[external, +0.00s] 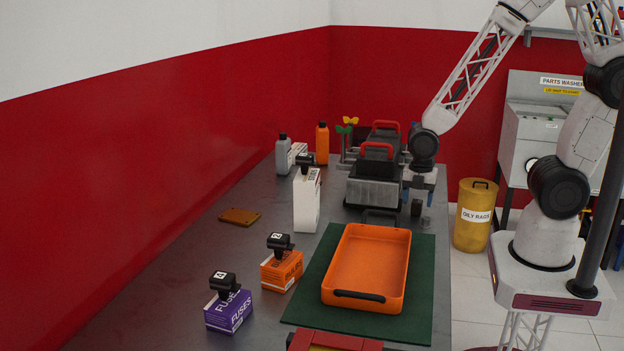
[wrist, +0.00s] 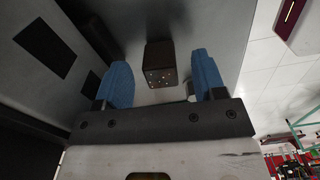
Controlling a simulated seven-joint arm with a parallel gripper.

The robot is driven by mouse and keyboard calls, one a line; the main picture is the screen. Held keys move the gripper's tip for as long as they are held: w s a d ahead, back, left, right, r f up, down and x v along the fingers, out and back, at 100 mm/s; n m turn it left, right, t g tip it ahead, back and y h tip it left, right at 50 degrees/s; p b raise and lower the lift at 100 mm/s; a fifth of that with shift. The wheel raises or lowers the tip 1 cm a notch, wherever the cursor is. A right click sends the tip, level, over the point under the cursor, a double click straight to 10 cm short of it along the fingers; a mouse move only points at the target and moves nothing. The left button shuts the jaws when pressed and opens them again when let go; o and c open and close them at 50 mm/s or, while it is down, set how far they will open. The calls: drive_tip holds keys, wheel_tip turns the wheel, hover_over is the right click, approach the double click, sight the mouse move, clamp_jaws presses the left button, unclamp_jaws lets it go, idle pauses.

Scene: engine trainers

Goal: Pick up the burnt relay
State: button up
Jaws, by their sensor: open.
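A small dark block, seemingly the burnt relay (external: 416,208), sits on the bench at the right of the engine trainer. In the wrist view the dark relay (wrist: 160,63) shows a face with several small light dots. My gripper (external: 418,190) is over the block, by the trainer's right side. In the wrist view my gripper (wrist: 164,78) is open, with a blue finger on each side of the relay and visible gaps between. No grip on it shows. Burn marks are too small to tell.
The engine trainer (external: 373,192) with red handles stands close left of my gripper. An orange tray (external: 330,290) lies on a green mat (external: 420,300) in front. Boxes marked FUSES (external: 230,312) and other boxes stand left. The bench's right edge is near.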

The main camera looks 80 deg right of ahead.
drive_tip(key=shift+f, duration=1.25)
drive_tip(key=c, duration=1)
drive_tip(key=shift+r, duration=0.1)
drive_tip(key=shift+r, duration=0.7)
wheel_tip(320, 180, up, 2)
drive_tip(key=shift+r, duration=0.1)
drive_tip(key=s+r, duration=0.1)
drive_tip(key=s, duration=1.5)
drive_tip(key=shift+d+r, duration=0.15)
drive_tip(key=shift+d, duration=0.25)
